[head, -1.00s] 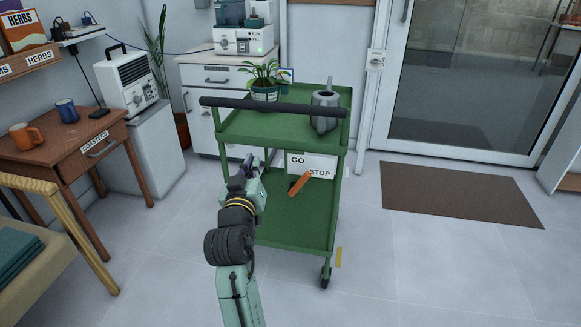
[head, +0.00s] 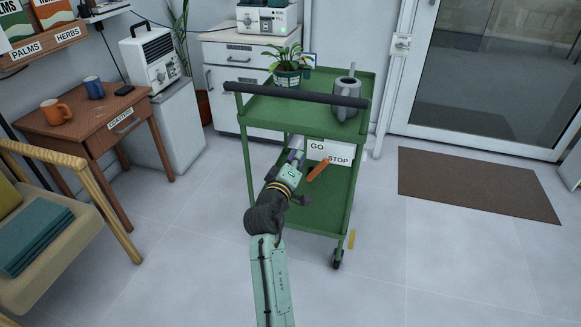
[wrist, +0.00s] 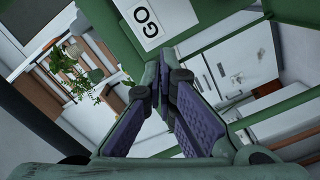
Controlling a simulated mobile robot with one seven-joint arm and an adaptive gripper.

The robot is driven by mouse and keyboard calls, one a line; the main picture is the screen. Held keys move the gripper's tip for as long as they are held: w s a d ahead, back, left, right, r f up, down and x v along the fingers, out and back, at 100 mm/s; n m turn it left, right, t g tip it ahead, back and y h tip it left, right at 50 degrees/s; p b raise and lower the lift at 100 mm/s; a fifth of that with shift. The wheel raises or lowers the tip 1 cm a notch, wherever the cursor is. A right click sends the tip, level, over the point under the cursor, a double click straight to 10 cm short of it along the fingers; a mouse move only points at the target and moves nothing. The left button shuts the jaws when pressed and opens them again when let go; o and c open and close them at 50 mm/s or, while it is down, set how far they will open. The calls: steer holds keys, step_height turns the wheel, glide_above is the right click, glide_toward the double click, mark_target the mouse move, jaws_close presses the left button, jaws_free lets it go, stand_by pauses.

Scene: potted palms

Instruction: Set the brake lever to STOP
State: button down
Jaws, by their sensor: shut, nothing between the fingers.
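The orange brake lever (head: 318,171) is on the green cart (head: 262,107), below its top shelf. It slants up to the right, its upper end near the left of the word STOP on the white GO/STOP sign (head: 331,151). My gripper (head: 293,157) is just left of the lever and the sign, apart from the lever as far as I can tell. In the wrist view the purple-padded fingers of my gripper (wrist: 165,70) are shut and empty. The GO part of the sign (wrist: 146,18) shows above them; the lever is not visible there.
A potted plant (head: 287,70) and a grey watering can (head: 347,97) stand on the cart's top shelf. A dark handle bar (head: 300,95) crosses its near side. A wooden desk (head: 85,125) and a chair (head: 60,215) are at left.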

mark_target(324, 166)
steer(key=d, duration=0.1)
steer(key=d+f, duration=0.2)
steer(key=shift+s+d, duration=0.1)
steer(key=shift+s, duration=0.2)
steer(key=shift+s+d+f+m, duration=0.1)
steer(key=shift+s+d+m, duration=0.05)
steer(key=shift+d+m, duration=0.45)
steer(key=shift+s+d+f+m+b, duration=0.2)
steer(key=shift+d+m+b, duration=0.25)
steer(key=shift+m, duration=0.45)
steer(key=shift+s+d+f+m+b, duration=0.25)
steer(key=shift+d+m, duration=0.2)
steer(key=shift+m, duration=0.25)
steer(key=shift+d+f+m+b, duration=0.15)
steer(key=shift+d+m+b, duration=0.25)
steer(key=shift+m, duration=0.3)
steer(key=shift+d, duration=0.1)
steer(key=shift+r, duration=0.15)
